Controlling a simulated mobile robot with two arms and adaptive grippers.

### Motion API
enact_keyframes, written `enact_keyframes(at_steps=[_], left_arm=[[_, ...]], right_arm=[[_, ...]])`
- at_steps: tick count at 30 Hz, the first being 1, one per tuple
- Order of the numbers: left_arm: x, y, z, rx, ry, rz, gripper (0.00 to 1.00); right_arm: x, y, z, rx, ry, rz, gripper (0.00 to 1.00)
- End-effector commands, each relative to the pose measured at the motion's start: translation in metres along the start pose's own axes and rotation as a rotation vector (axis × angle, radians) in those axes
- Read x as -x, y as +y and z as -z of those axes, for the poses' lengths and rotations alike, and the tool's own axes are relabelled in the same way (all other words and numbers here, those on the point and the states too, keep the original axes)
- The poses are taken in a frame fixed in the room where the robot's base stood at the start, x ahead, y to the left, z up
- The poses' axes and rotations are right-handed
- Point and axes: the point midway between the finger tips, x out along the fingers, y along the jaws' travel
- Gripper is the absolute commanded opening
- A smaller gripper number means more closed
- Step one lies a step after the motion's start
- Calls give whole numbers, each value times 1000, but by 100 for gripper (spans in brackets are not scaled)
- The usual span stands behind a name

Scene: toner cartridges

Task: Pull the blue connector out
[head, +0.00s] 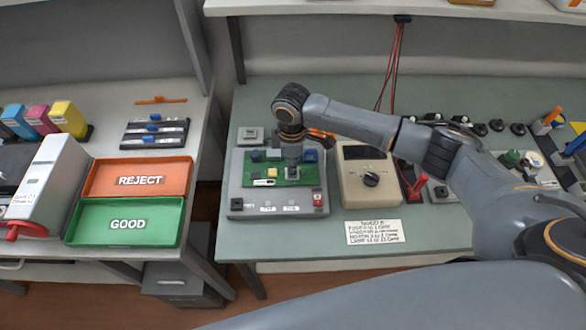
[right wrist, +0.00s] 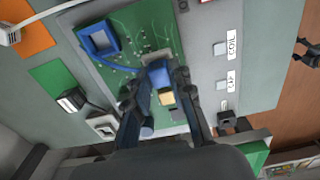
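The green circuit board (head: 302,178) lies on the grey test fixture (head: 236,190) in the middle of the head view. My right gripper (head: 292,165) points down over the board and hides part of it. In the right wrist view the blue connector (right wrist: 158,74) sits on the board between the fingertips of my right gripper (right wrist: 160,84), next to a silvery part (right wrist: 155,57). The right fingers stand apart on both sides of it; firm contact is not visible. A dark two-pronged part at the right wrist view's right edge may be my left gripper (right wrist: 303,54); its state is unclear.
A blue square frame (right wrist: 98,42) and a yellow block (right wrist: 166,98) sit on the board close to the fingers. A beige meter (head: 366,200) stands right of the fixture. REJECT (head: 180,166) and GOOD (head: 150,238) trays are on the left table.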

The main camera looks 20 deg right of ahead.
Motion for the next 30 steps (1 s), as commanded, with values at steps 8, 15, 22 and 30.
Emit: enact_keyframes(at_steps=[8,15,22,30], left_arm=[[0,0,0,0,0,0,54],[3,0,0,-1,0,0,54],[6,0,1,-1,1,0,54],[10,0,2,-2,1,0,54]], right_arm=[[0,0,0,0,0,0,0],[2,0,0,0,1,0,0],[6,0,0,0,1,-2,0],[10,1,0,0,2,-2,0]])
